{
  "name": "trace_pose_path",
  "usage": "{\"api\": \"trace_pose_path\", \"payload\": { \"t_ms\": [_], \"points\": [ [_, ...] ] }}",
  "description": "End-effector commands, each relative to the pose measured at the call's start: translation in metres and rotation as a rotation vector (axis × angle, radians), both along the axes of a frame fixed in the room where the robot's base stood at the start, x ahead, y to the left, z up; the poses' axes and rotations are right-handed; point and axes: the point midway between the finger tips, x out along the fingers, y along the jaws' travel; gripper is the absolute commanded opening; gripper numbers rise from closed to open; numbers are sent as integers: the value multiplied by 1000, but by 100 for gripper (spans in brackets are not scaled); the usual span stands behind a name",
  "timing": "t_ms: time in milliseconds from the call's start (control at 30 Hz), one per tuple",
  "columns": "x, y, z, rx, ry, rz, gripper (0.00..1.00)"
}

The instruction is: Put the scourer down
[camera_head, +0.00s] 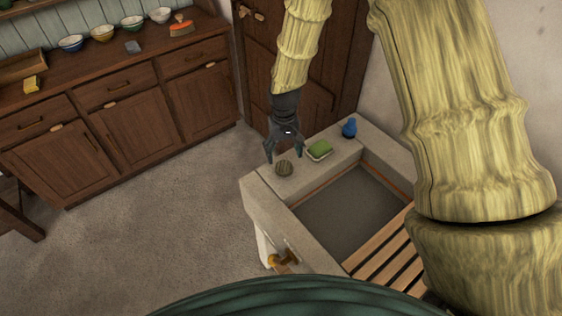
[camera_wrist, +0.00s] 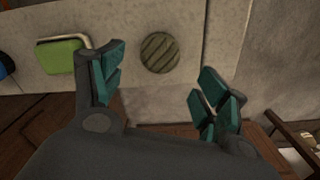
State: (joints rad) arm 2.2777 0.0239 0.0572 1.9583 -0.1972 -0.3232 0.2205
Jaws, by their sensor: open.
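The scourer (camera_head: 284,168) is a round, ridged, grey-brown pad lying on the stone ledge of the sink, at its corner. In the wrist view the scourer (camera_wrist: 160,52) lies flat on the pale stone, beyond the gap between my fingers. My gripper (camera_head: 284,158) is open and empty, just above and beside the scourer. In the wrist view its two teal-padded fingers (camera_wrist: 163,80) are spread wide, and neither seems to touch the scourer.
A green sponge in a pale dish (camera_head: 319,149) sits beside the scourer on the ledge (camera_head: 345,151), with a blue bottle (camera_head: 349,128) farther along. The sink basin (camera_head: 350,205) is in front, with a wooden slatted rack (camera_head: 388,262). A dresser (camera_head: 120,110) stands left.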

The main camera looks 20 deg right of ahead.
Motion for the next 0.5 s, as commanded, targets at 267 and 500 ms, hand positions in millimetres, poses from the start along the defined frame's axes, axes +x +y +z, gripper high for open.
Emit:
{"api": "trace_pose_path", "payload": {
  "t_ms": [267,500],
  "points": [
    [0,0,28,0,-2,0,74],
    [0,0,41,0,-1,0,74]
  ]
}}
